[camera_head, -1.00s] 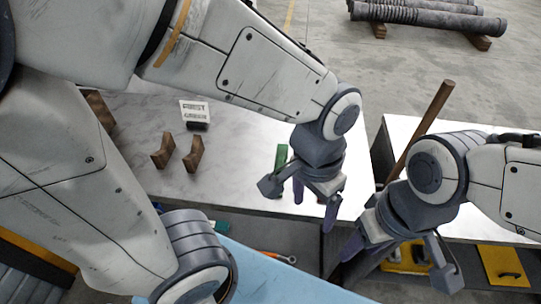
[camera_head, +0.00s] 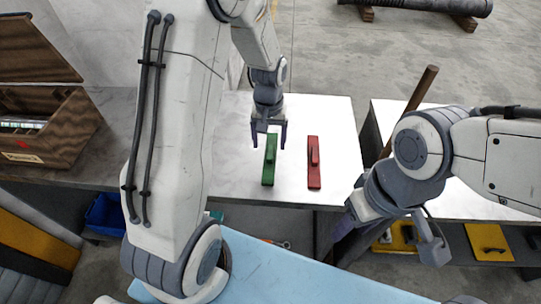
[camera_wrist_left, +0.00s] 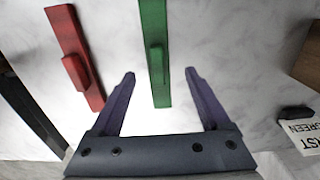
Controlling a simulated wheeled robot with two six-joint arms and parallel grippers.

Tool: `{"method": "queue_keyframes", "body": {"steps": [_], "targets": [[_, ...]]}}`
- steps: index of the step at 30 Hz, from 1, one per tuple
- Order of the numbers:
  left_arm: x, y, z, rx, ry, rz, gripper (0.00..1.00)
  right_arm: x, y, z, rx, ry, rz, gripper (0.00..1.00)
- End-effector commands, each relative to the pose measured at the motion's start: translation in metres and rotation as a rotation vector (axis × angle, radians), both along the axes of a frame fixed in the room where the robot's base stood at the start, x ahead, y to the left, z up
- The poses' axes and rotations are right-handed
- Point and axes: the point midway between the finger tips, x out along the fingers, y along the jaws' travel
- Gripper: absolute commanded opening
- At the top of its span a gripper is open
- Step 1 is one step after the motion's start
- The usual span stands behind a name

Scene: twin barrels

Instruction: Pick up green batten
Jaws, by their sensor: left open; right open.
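The green batten (camera_head: 269,168), a flat strip with a small raised grip, lies on the white marbled table. It also shows in the left wrist view (camera_wrist_left: 154,40). My left gripper (camera_head: 269,140) is open and empty, pointing down near the far end of the green batten. In the left wrist view the batten's near end reaches between the two fingertips (camera_wrist_left: 160,75) without visible contact. A red batten (camera_head: 313,170) lies parallel, just to the right in the head view. My right gripper (camera_head: 385,235) is open and empty, off the table's right side.
A brown wooden box (camera_head: 45,135) with an open lid stands at the left. A card reading "FIRST GREEN" (camera_wrist_left: 312,135) shows in the left wrist view. A brown pole (camera_head: 420,90) leans beside a second white table (camera_head: 460,207). Bare tabletop surrounds the battens.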

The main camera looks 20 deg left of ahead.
Motion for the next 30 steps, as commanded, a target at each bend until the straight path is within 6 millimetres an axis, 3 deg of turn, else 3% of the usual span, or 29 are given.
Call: {"method": "queue_keyframes", "body": {"steps": [9, 18, 20, 24, 25, 30], "targets": [[0.000, -0.003, -0.043, 0.000, 0.005, -0.001, 0.80, 0.000, 0.000, 0.009, 0.000, 0.000, 0.000, 0.50], [0.001, -0.003, -0.049, 0.000, 0.001, -0.001, 0.80, 0.000, 0.000, 0.009, 0.000, 0.000, 0.000, 0.50], [0.001, -0.003, -0.049, 0.000, 0.001, -0.001, 0.61, 0.000, 0.000, 0.009, 0.000, 0.000, 0.000, 0.50], [0.001, -0.003, -0.049, 0.000, 0.001, -0.001, 0.07, 0.000, 0.000, 0.009, 0.000, 0.000, 0.000, 0.50], [0.001, -0.003, -0.049, 0.000, 0.001, -0.001, 0.00, 0.000, 0.000, 0.009, 0.000, 0.000, 0.000, 0.50], [0.001, -0.003, -0.048, 0.000, 0.001, -0.001, 0.00, 0.000, 0.000, 0.009, 0.000, 0.000, 0.000, 0.50]]}}
